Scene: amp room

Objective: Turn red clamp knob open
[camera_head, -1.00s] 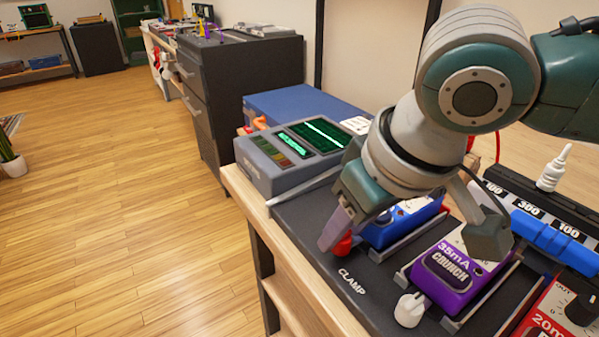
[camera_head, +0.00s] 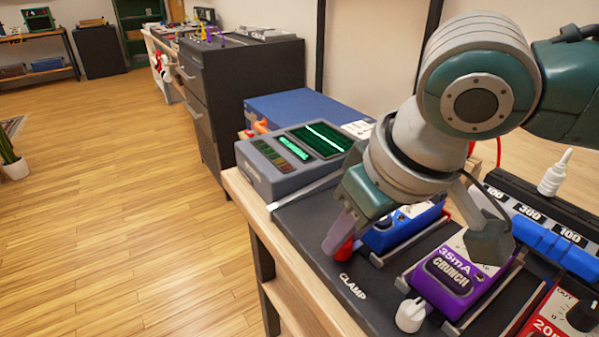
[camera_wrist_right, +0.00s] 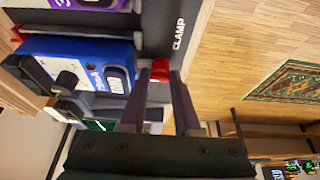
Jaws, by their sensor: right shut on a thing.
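The red clamp knob (camera_head: 343,251) sits on the dark board near the CLAMP label, at the front end of the blue pedal (camera_head: 402,228). My right gripper (camera_head: 340,240) reaches down from above and is shut on the knob; in the head view its fingers hide part of it. In the right wrist view the red knob (camera_wrist_right: 160,70) shows between the two fingertips (camera_wrist_right: 161,80). The blue pedal (camera_wrist_right: 85,62) lies to the left there. My left gripper is not in view.
A purple pedal (camera_head: 452,279) with a white knob (camera_head: 410,314) in front stands to the right. A grey meter (camera_head: 290,158) with green screens is behind left.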

